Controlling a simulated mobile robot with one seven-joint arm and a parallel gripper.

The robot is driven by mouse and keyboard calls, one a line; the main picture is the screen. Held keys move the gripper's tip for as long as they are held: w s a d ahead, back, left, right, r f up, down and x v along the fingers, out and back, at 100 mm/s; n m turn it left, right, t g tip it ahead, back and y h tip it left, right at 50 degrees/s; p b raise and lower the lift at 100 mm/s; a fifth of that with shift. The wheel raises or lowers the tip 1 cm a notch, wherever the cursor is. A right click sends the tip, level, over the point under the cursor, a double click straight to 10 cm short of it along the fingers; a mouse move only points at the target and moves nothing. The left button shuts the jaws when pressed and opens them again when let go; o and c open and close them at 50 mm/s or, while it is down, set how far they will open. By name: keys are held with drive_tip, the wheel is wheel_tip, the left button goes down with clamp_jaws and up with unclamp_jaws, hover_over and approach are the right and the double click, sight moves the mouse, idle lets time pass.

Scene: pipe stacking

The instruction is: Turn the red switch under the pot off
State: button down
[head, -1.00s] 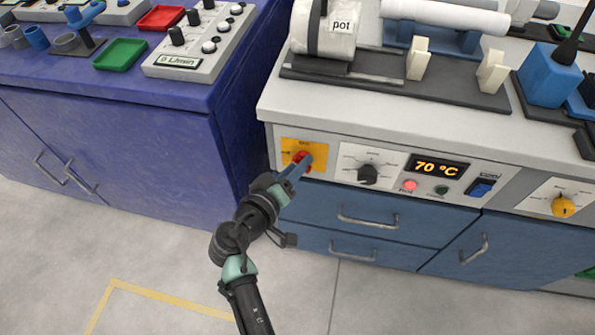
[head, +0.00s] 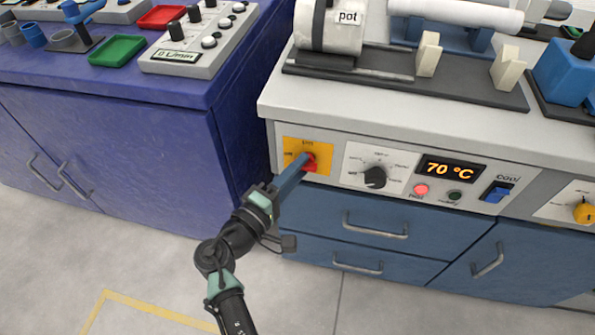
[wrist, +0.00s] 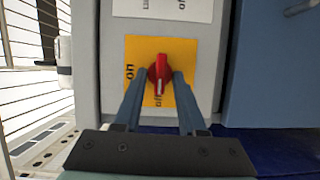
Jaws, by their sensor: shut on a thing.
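The red switch (head: 311,162) is a rotary knob on a yellow plate (head: 322,148) at the left end of the grey front panel. The white pot (head: 328,30), labelled "pot", stands on the counter above it. My gripper (head: 302,167) reaches the switch from the lower left. In the wrist view, the gripper (wrist: 160,80) has one finger on each side of the red switch (wrist: 160,67), shut on it. The knob's white mark points down there, toward a small label.
A black dial (head: 375,178), an orange "70 °C" display (head: 450,169) and a blue rocker switch (head: 497,192) sit right of the switch. Blue drawers (head: 375,225) are below. A purple cabinet (head: 150,150) stands left. The floor in front is clear.

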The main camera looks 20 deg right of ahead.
idle(0.4)
drive_tip(key=c, duration=0.9)
unclamp_jaws()
drive_tip(key=shift+o, duration=0.2)
drive_tip(key=p+v, duration=0.2)
drive_tip(key=v, duration=1.1)
drive_tip(key=shift+f, duration=0.15)
